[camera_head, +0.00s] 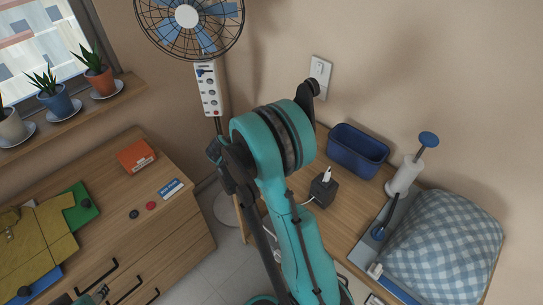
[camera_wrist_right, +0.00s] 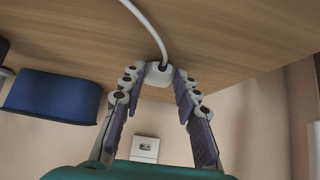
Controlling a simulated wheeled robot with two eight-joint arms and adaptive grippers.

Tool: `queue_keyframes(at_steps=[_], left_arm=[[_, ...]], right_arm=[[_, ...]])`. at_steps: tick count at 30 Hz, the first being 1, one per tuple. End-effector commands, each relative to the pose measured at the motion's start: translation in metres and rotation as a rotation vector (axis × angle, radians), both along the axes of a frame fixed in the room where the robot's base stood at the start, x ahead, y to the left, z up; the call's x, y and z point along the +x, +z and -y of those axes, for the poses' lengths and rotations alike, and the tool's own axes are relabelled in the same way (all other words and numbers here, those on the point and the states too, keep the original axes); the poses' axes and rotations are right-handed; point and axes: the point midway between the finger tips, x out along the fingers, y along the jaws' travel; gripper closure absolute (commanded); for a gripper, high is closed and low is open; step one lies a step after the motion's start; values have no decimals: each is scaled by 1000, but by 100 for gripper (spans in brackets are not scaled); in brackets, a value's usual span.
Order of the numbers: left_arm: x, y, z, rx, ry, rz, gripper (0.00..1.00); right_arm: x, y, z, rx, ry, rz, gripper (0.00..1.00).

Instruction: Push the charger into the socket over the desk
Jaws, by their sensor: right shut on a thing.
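The white charger (camera_wrist_right: 159,73) sits between the fingertips of my right gripper (camera_wrist_right: 160,80) in the right wrist view. A white cable (camera_wrist_right: 147,25) runs from it across the desk side of the picture. My right gripper is shut on the charger; in the head view my own arm hides its fingers and the charger. The socket (camera_head: 319,78) is a white plate on the wall over the desk; a white plate with a dark outlet (camera_wrist_right: 145,148) shows apart from the charger in the wrist view. My left gripper (camera_head: 96,296) shows only partly at the bottom edge.
The desk (camera_head: 345,224) holds a blue bin (camera_head: 358,150), a dark block with a white top piece (camera_head: 324,187), a white holder (camera_head: 404,178) and a checked pillow (camera_head: 446,246). A power strip (camera_head: 208,90) hangs under the fan (camera_head: 188,18). The wall around the socket is clear.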

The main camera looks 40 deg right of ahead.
Motion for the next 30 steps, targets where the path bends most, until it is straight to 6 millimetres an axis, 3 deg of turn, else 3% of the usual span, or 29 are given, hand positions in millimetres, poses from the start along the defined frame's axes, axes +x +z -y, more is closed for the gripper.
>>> queue_keyframes(at_steps=[24, 30], left_arm=[[0, 48, 0, 0, 0, 0, 60], [0, 48, 0, 0, 0, 0, 60]], right_arm=[[0, 68, 0, 0, 0, 0, 100], [0, 69, 0, 0, 0, 0, 100]])
